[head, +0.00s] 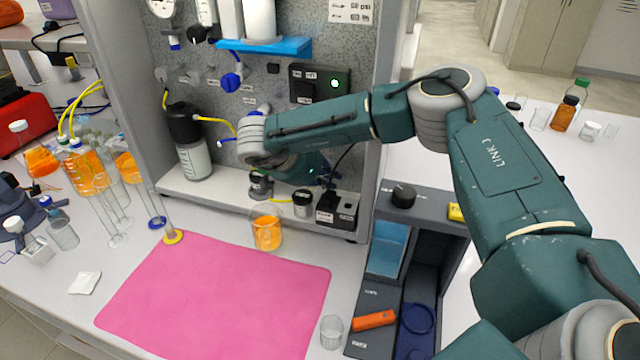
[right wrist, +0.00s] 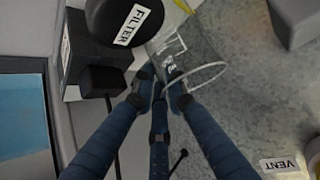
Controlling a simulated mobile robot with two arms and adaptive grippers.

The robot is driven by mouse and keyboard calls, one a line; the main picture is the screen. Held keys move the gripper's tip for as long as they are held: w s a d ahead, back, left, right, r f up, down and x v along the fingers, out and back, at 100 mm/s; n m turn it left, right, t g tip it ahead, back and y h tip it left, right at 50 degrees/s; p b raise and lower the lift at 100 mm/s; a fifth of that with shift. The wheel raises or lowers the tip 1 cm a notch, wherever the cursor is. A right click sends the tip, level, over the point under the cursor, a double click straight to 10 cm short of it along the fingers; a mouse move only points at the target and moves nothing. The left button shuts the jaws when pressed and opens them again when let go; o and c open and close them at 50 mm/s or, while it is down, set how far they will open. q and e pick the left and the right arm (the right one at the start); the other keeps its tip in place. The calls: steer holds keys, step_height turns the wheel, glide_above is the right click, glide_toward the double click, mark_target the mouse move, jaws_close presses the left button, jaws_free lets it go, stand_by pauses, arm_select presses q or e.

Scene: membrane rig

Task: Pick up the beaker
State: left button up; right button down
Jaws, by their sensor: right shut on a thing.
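A clear glass beaker (right wrist: 174,48) shows in the right wrist view, with its round rim toward the camera and a small marking on its wall. My right gripper (right wrist: 162,88) is shut on it near the rim, and the beaker looks empty. In the head view my right arm reaches in front of the rig panel, and its wrist hides most of the gripper and the held beaker. Another beaker with orange liquid (head: 267,233) stands at the back edge of the pink mat. A small empty glass (head: 332,332) stands right of the mat. My left gripper is not in view.
The pink mat (head: 215,295) is bare. A capped bottle (head: 190,150) stands on the rig shelf. Tall cylinders and orange flasks (head: 88,175) crowd the left. A dark tray (head: 380,345) lies at front right.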

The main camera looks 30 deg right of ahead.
steer(key=shift+a+r+b, duration=0.15)
steer(key=shift+r+b, duration=0.1)
steer(key=shift+b, duration=0.35)
step_height(320, 180, up, 6)
steer(key=b, duration=0.2)
steer(key=s+a+b, duration=0.4)
steer(key=s+a, duration=0.9)
steer(key=a, duration=0.2)
steer(key=shift+r, duration=0.3)
